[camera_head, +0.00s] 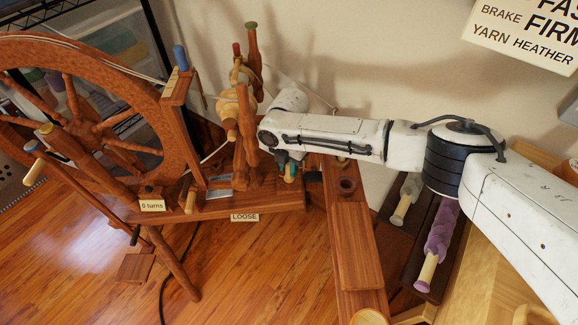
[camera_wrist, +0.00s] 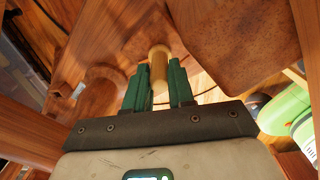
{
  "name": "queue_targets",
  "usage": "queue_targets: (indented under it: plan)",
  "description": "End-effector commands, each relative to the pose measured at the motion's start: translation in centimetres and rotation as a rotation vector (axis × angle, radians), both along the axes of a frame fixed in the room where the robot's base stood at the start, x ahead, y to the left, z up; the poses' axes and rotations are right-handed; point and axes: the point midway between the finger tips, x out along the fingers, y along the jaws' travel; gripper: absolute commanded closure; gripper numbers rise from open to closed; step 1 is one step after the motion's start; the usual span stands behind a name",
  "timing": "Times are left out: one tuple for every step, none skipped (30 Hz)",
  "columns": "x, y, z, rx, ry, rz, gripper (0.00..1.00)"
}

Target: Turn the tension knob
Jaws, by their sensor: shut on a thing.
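A wooden spinning wheel (camera_head: 75,120) stands at the left in the head view, with its bench (camera_head: 270,202) running right below it. My gripper (camera_head: 289,168) is at the right end of the bench, mostly hidden by my wrist, with its teal fingers pointing down. In the wrist view, my gripper (camera_wrist: 160,80) has a green finger on each side of a pale wooden tension knob (camera_wrist: 158,62) and is shut on it. A "LOOSE" label (camera_head: 244,217) is on the bench's front edge. A "0 turns" label (camera_head: 152,205) is further left.
A sign (camera_head: 525,32) at the top right reads in part "BRAKE FIRM" and "YARN HEATHER". Purple (camera_head: 441,232) and grey (camera_head: 408,196) yarn bobbins lie under my arm. Wooden posts (camera_head: 252,50) rise near my gripper. The floor (camera_head: 80,260) at front left is mostly clear.

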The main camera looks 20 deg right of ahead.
Motion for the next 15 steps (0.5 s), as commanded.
queue_targets:
  plan:
    - [0.06,0.0,0.05,0.0,-0.002,0.002,1.0]
    - [0.06,0.01,0.06,0.0,-0.002,0.001,1.0]
    - [0.06,0.01,0.05,0.0,-0.002,0.001,1.0]
    - [0.06,0.01,0.05,0.0,-0.002,0.0,1.0]
    - [0.06,0.01,0.06,0.0,-0.002,0.0,1.0]
    - [0.06,0.0,0.06,0.0,-0.002,0.0,1.0]
    - [0.06,0.01,0.06,0.0,-0.002,0.0,1.0]
    - [0.06,0.0,0.06,0.0,-0.002,0.0,0.74]
    - [0.06,0.0,0.06,0.0,-0.002,-0.001,0.7]
    - [0.06,0.01,0.05,0.0,-0.002,-0.001,0.67]
    - [0.05,0.0,0.05,0.001,-0.002,-0.001,0.64]
    - [0.05,0.0,0.04,0.001,-0.002,-0.001,0.6]
    - [0.04,-0.01,0.04,0.001,-0.002,-0.001,0.58]
    - [0.04,0.0,0.04,0.001,-0.001,-0.001,0.55]
    - [0.03,0.0,0.03,0.001,-0.001,-0.001,0.52]
